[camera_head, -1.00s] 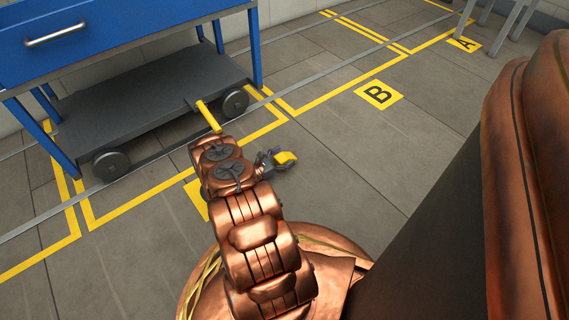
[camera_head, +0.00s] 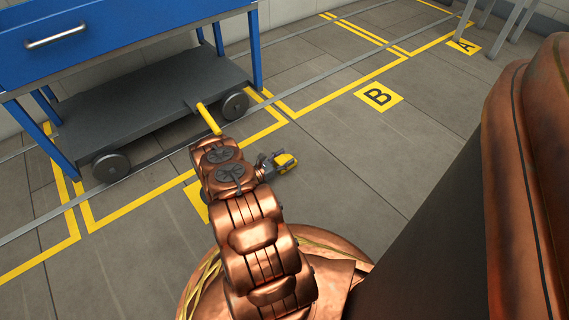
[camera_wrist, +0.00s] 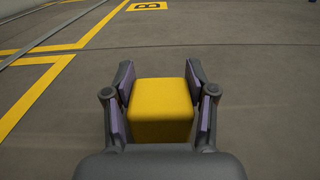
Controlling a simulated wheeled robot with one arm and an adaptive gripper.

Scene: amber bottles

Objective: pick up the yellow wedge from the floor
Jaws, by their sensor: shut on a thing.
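The yellow wedge (camera_wrist: 160,108) sits between the two fingers of my gripper (camera_wrist: 161,100) in the wrist view, with the purple-lined pads against its sides. In the head view the yellow wedge (camera_head: 284,160) shows at the end of my gripper (camera_head: 279,162), low over the grey floor. My gripper is shut on it. The wedge's underside is hidden, so I cannot tell whether it touches the floor.
A blue cart (camera_head: 120,32) with a dark lower shelf (camera_head: 140,97), wheels and a yellow handle (camera_head: 208,118) stands at upper left, on rails. A yellow floor mark "B" (camera_head: 379,96) lies to the right. The floor around it is clear.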

